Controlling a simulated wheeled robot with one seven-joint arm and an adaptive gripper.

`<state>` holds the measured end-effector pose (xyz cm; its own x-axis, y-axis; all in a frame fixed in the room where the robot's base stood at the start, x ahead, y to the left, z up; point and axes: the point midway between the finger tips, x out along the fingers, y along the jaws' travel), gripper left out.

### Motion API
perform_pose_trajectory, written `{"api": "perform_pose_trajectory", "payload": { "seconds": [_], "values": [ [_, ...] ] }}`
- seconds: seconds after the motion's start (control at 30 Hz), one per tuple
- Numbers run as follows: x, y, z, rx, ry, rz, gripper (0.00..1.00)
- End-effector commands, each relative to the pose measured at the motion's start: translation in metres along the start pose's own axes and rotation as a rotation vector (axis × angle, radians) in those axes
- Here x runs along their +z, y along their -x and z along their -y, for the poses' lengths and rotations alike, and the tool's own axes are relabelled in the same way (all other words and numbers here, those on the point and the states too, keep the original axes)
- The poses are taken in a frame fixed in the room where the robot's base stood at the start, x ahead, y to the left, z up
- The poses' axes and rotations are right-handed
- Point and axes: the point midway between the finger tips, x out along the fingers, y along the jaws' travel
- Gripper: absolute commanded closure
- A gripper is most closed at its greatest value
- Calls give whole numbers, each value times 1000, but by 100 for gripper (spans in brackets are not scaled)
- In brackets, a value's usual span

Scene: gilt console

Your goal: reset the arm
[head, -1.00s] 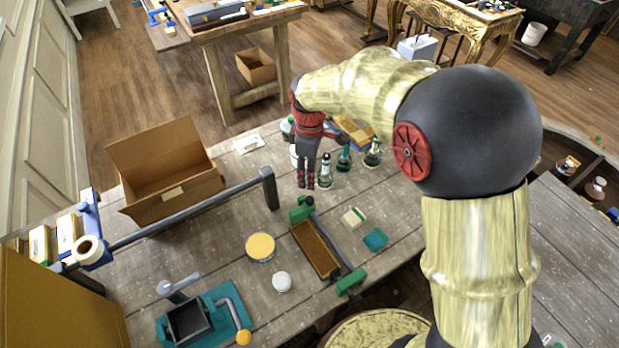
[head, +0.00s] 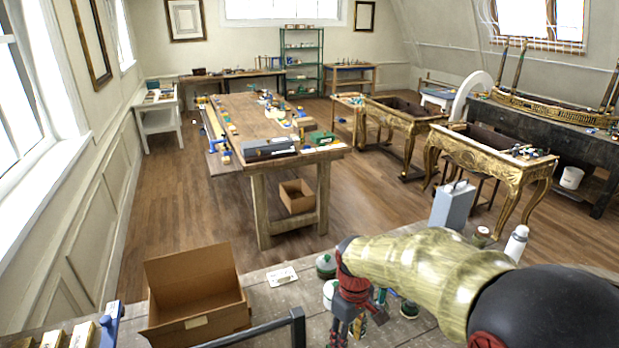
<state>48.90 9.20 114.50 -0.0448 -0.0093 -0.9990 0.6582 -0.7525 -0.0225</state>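My arm reaches in from the lower right of the head view, bent over the near workbench (head: 262,300). My gripper (head: 345,332), red and dark grey, points down at the bottom edge of the picture, among jars and bottles on the bench. Its fingertips are at or past the picture's edge, so I cannot tell whether they are open or shut. I see nothing clearly held in it.
An open cardboard box (head: 195,295) stands left of my gripper. A green-lidded jar (head: 326,266) and a white bottle (head: 516,243) stand near my arm. A wooden workbench (head: 258,120) and gilt console (head: 495,165) stand beyond, with open floor at left.

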Motion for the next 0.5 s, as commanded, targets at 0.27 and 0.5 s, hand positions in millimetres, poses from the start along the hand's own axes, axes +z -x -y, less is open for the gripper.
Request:
{"api": "perform_pose_trajectory", "payload": {
  "seconds": [0.27, 0.5],
  "values": [
    [69, 29, 22, 34, -332, -85, 60],
    [139, 42, 44, 74, -580, -232, 60]
  ]
}}
